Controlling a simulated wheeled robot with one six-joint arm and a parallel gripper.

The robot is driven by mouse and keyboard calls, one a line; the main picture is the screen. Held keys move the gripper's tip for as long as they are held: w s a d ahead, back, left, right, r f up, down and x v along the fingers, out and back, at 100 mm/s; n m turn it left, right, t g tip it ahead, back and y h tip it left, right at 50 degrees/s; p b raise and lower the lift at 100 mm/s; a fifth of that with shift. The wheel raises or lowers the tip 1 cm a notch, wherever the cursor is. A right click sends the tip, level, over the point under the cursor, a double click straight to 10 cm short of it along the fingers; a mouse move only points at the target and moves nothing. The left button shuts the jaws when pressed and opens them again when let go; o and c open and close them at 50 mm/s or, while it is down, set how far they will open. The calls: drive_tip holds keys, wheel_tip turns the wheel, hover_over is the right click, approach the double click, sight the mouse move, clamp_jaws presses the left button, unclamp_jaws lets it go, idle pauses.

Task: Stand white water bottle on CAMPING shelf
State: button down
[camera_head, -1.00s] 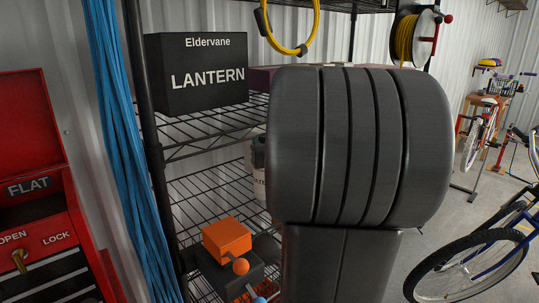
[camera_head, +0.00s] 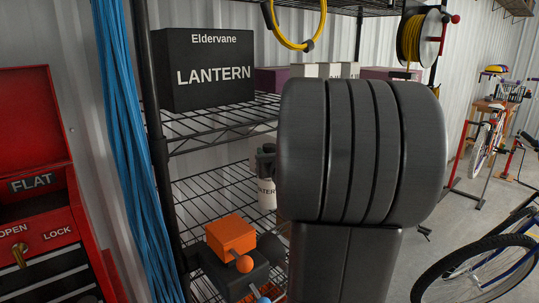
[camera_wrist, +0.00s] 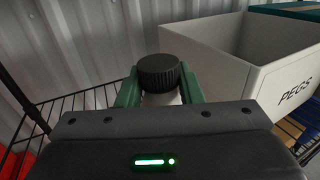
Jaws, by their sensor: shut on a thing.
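The white water bottle (camera_head: 266,192), with dark lettering ending in "ATER", shows upright beside the left edge of my arm in the head view. Its black ribbed cap (camera_wrist: 158,72) stands up in the wrist view. My gripper (camera_wrist: 159,88) is shut on the bottle, with a green finger on each side just below the cap. The arm hides most of the gripper in the head view. The bottle's base and its contact with the lower wire shelf (camera_head: 205,188) cannot be made out. No CAMPING label is readable.
A black LANTERN box (camera_head: 205,70) stands on the shelf above. An orange block (camera_head: 231,236) on a dark base sits low in front. A white PEGS bin (camera_wrist: 225,62) is close right of the bottle. A black rack post (camera_head: 157,150) stands left.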

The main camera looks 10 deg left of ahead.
drive_tip(key=c, duration=1)
unclamp_jaws()
drive_tip(key=shift+f, duration=0.1)
drive_tip(key=shift+r+p, duration=0.3)
drive_tip(key=shift+p, duration=0.05)
drive_tip(key=v, duration=1.2)
drive_tip(key=shift+b, duration=0.45)
drive_tip(key=shift+f, duration=0.15)
